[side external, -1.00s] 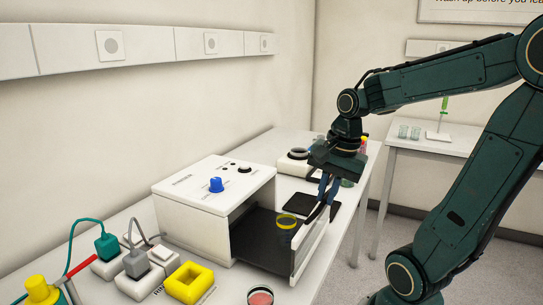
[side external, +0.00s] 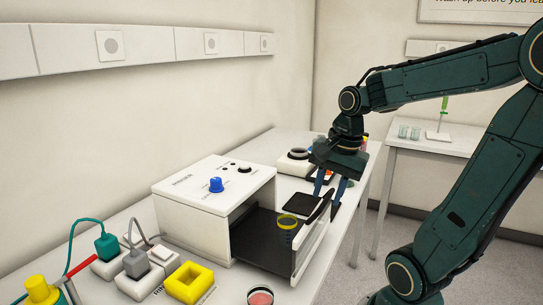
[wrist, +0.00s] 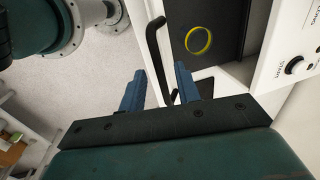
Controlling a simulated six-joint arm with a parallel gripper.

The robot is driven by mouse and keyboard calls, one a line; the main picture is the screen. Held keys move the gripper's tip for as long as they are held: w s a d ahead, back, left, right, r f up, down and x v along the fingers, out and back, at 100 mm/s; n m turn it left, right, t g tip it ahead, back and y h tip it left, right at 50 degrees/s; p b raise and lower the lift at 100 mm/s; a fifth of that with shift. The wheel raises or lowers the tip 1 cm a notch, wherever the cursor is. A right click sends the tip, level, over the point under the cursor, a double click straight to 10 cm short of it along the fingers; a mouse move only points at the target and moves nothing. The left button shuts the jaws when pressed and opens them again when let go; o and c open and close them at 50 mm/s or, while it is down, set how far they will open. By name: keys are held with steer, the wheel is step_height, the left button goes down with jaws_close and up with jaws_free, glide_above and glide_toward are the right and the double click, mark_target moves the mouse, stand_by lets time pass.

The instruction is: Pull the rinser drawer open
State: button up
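The rinser (side external: 215,188) is a white box with a blue knob on top. Its drawer (side external: 262,240) is pulled out toward the right, with a dark floor and a white front panel. A yellow-rimmed cup (side external: 287,222) stands inside the drawer, and its yellow ring shows in the wrist view (wrist: 198,40). The black drawer handle (wrist: 155,50) runs along the front panel. My gripper (side external: 330,190) is at the far end of the handle, with its blue fingers apart. In the wrist view the open fingers (wrist: 160,85) show the handle's end between them, without a visible grip.
A yellow square block (side external: 189,284), plugs and cables stand at the front left of the bench. A dish with red contents (side external: 260,297) sits near the front edge. A black pad (side external: 299,203) lies behind the drawer. A side table (side external: 440,145) stands at the back right.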

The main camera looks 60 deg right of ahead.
step_height(320, 180, up, 13)
steer(key=s, duration=0.2)
steer(key=shift+s, duration=0.3)
stand_by(0.7)
steer(key=shift+a, duration=0.1)
stand_by(0.5)
steer(key=a+f+n+t, duration=0.3)
steer(key=a+f+n, duration=0.7)
steer(key=n, duration=0.8)
steer(key=shift+w+a, duration=0.4)
